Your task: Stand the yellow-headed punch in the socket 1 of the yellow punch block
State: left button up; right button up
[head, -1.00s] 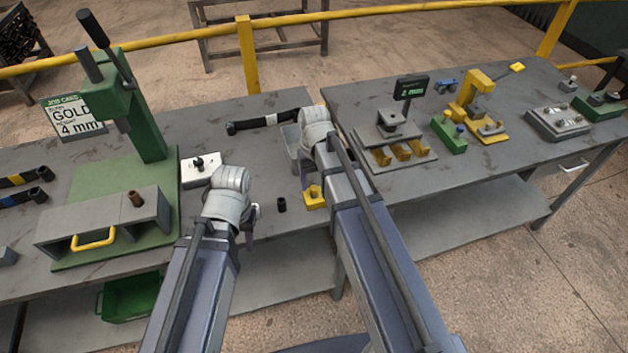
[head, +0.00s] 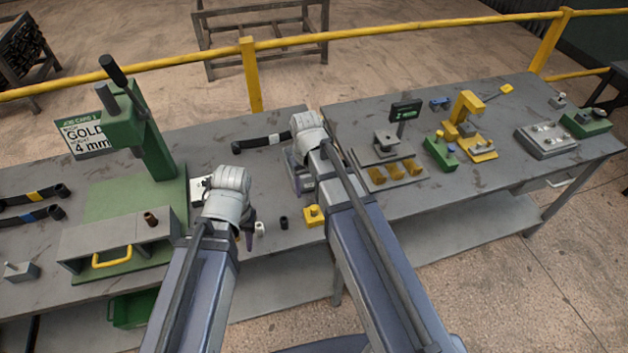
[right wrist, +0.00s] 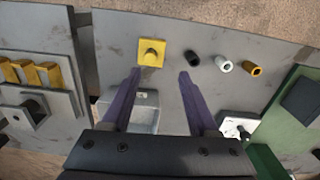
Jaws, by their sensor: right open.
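A small yellow block (head: 314,216) with one round knob on top sits near the front edge of the bench. It also shows ahead of the fingers in the right wrist view (right wrist: 151,52). I cannot tell which block is the punch block, and no socket numbers are readable. My right gripper (right wrist: 158,76) is open and empty, above the bench and apart from the yellow block. My left gripper (head: 248,222) is mostly hidden by its wrist; its jaw state is unclear.
Black (right wrist: 191,58), white (right wrist: 223,64) and brass-coloured (right wrist: 251,70) sleeves stand beside the yellow block. A grey bin (right wrist: 143,108) lies under my right gripper. A green press (head: 150,140) stands left. A yellow fixture (head: 466,108) and a grey plate (head: 545,150) are on the right table.

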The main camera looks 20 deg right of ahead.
jog(key=s+a+n+h, duration=0.1)
jog(key=s+a+n, duration=0.2)
jog(key=s+a, duration=0.5)
jog(key=s, duration=0.4)
jog(key=shift+s+a, duration=0.25)
jog(key=shift+s, duration=0.05)
